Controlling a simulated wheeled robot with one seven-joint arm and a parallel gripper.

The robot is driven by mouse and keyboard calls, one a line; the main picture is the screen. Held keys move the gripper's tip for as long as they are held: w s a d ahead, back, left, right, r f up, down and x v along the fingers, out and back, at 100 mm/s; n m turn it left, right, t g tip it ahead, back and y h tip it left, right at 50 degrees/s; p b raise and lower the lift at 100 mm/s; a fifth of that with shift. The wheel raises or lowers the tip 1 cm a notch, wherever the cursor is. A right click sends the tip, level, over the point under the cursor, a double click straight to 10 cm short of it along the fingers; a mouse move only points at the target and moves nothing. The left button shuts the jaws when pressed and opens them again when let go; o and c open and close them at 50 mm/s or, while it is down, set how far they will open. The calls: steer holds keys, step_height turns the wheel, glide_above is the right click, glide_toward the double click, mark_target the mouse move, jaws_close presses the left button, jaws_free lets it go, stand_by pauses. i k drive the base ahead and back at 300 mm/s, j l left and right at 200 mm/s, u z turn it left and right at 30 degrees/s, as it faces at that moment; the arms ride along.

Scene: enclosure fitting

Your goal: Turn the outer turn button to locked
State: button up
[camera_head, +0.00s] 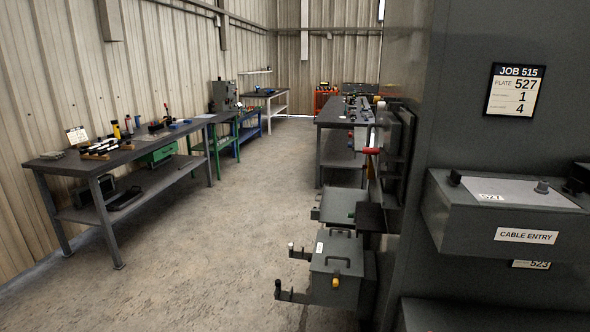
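No part that I can clearly tell as the outer turn button stands out. A small yellow part (336,282) sits on the front of a grey box (337,255) at the lower middle; it is too small to tell whether it is a turn button or how it is set. A dark round knob (541,186) stands on top of the grey box labelled CABLE ENTRY (500,222) at the right. My gripper is not in view.
A large grey panel (450,120) with a JOB 515 sign (514,91) fills the right. A long workbench (135,150) with tools lines the left wall. Another bench (340,112) stands beyond the boxes. The concrete floor (220,240) between is clear.

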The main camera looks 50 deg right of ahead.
mark_target(455, 178)
steer(key=k+j+z, duration=0.3)
steer(key=k, duration=0.15)
steer(key=z, duration=1.8)
